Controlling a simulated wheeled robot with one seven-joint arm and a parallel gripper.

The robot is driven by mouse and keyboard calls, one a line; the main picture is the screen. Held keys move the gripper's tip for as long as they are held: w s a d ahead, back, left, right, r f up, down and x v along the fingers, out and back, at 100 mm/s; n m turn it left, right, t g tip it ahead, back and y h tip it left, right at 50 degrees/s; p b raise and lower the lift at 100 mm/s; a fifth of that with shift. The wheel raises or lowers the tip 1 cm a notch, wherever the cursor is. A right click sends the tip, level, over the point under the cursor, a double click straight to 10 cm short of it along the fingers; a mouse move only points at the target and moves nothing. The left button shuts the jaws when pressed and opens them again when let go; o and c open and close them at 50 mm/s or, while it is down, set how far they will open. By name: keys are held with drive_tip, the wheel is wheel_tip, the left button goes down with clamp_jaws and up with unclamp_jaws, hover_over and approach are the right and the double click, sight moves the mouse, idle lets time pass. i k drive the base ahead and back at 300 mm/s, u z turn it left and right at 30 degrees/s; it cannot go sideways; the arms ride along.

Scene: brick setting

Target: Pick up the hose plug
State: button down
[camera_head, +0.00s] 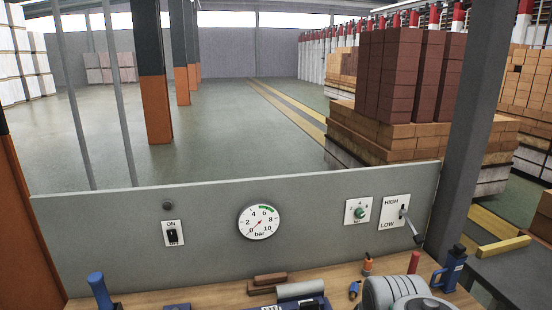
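I cannot tell for sure which thing is the hose plug. Two small fittings are on the wooden bench (225,290): an orange one with a dark tip (367,264), and a blue one with a yellowish part (354,290) in front of it. A short red cylinder (413,262) stands upright to their right. My gripper is not in view. A pale grey rounded shape (385,293) fills the bottom right edge; I cannot tell whether it is part of my arm.
A grey panel (310,235) behind the bench bears a pressure gauge (259,222), an ON switch (172,235), a green knob (359,213) and a HIGH/LOW lever (403,214). Brown bricks (268,284), a blue-handled tool (100,291) and a blue can-like object (449,270) are on the bench.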

sight(353, 293)
drive_tip(key=u, duration=3.1)
drive_tip(key=k, duration=1.25)
drive_tip(key=z, duration=1.5)
drive_tip(key=i, duration=0.5)
drive_tip(key=z, duration=0.05)
